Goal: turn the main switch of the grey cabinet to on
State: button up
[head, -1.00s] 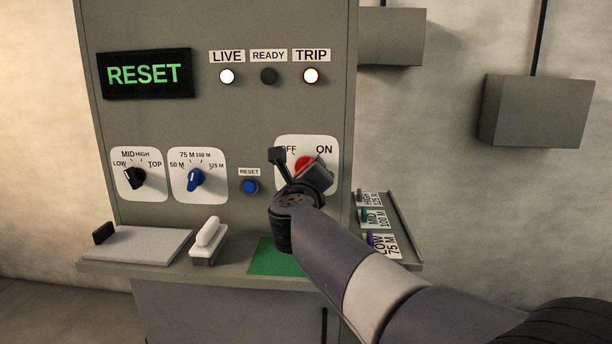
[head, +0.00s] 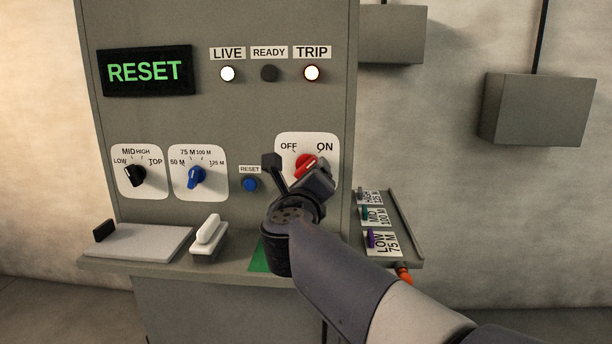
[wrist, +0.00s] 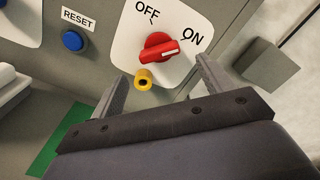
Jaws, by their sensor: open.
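The main switch is a red knob (head: 306,166) on a white plate marked OFF and ON, at the right of the grey cabinet (head: 230,118). In the wrist view the red knob (wrist: 158,50) has its white-marked end pointing right, roughly toward ON; the exact alignment is unclear. A yellow piece with a round hole (wrist: 143,80) sits just below the knob. My gripper (head: 296,172) is open and empty in front of the plate. In the wrist view its fingers (wrist: 160,88) stand apart, below and to either side of the knob, with no contact visible.
A blue RESET button (head: 250,184) is left of the plate, with blue (head: 196,177) and black (head: 135,175) dials beyond. A display (head: 146,72) reads RESET; LIVE and TRIP lamps are lit, READY is dark. The ledge (head: 225,267) below holds a white-handled block (head: 208,236).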

aim_at(307, 169)
jog(key=s, duration=0.5)
jog(key=shift+s+a, duration=0.1)
jog(key=shift+s, duration=0.1)
jog(key=w, duration=1.1)
jog(key=shift+d, duration=0.2)
jog(key=shift+s, duration=0.1)
jog(key=shift+r+n+p, duration=0.2)
jog(key=shift+n+p, duration=0.75)
jog(key=shift+n, duration=0.25)
jog(key=shift+f+n+p, duration=0.1)
jog(key=shift+n+p, duration=0.3)
jog(key=shift+n, duration=0.6)
jog(key=shift+f, duration=0.15)
